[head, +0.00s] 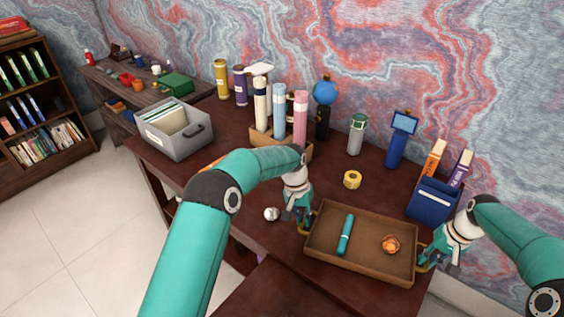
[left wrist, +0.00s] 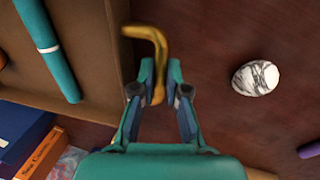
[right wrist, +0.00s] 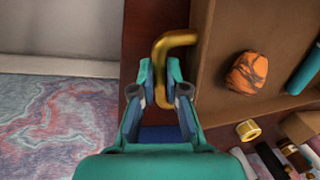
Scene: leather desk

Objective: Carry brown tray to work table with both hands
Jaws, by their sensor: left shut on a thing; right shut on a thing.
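The brown tray (head: 365,263) is at the front right of the dark wooden desk in the head view. It holds a teal cylinder (head: 346,235) and an orange patterned stone (head: 390,243). My left gripper (head: 302,222) is shut on the tray's left brass handle, which shows in the left wrist view (left wrist: 152,38). My right gripper (head: 428,262) is shut on the right brass handle, seen in the right wrist view (right wrist: 172,42). The tray looks about level. I cannot tell whether its underside touches the desk.
A white veined stone (head: 271,213) lies left of the tray. A yellow tape roll (head: 352,179) and a blue box with books (head: 433,200) stand behind it. A grey file box (head: 172,141) and several rolls in a wooden holder (head: 268,138) are further left. A lower brown surface (head: 270,295) shows in front.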

